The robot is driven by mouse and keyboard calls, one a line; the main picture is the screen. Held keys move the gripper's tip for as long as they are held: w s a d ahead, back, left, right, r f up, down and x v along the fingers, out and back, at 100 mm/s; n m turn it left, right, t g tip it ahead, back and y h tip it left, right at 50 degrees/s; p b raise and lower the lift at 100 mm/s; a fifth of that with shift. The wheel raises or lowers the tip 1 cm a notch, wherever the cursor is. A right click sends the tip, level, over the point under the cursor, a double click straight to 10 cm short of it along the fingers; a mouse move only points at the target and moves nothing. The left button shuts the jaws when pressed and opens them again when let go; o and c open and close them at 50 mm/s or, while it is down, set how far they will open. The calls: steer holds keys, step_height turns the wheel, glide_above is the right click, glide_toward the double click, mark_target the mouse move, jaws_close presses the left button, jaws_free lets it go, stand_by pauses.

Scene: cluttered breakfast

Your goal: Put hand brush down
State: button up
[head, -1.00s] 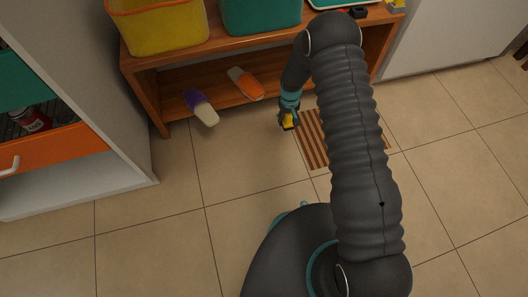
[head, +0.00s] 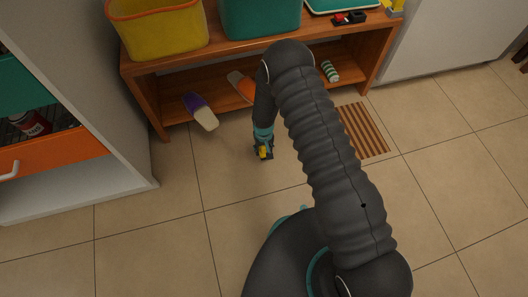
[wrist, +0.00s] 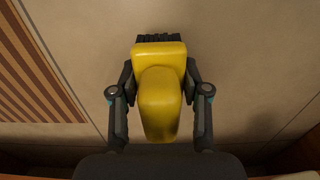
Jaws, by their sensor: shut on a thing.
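The hand brush (wrist: 160,95) has a yellow body and handle, with dark bristles at its far end in the wrist view. My gripper (wrist: 160,88) is shut on it, one finger on each side of the yellow part. In the head view, my gripper (head: 263,150) is over the tiled floor in front of the wooden shelf unit, and only a small yellow bit of the brush (head: 264,153) shows. I cannot tell whether the bristles touch the floor.
The wooden shelf unit (head: 160,118) holds a purple-and-white slipper (head: 201,112), an orange one (head: 240,86) and a green-striped item (head: 329,71) on its lower shelf. A striped mat (head: 362,130) lies to the right. Floor tiles (head: 225,175) around my gripper are clear.

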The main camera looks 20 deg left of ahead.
mark_target(264, 153)
steer(key=shift+f, duration=1.35)
steer(key=shift+f+b, duration=0.25)
steer(key=shift+b, duration=0.05)
steer(key=o, duration=1.2)
steer(key=shift+r, duration=0.1)
steer(key=shift+o, duration=0.2)
step_height(264, 153, up, 12)
steer(key=shift+r+p, duration=0.15)
steer(key=shift+p, duration=0.45)
steer(key=shift+r, duration=0.1)
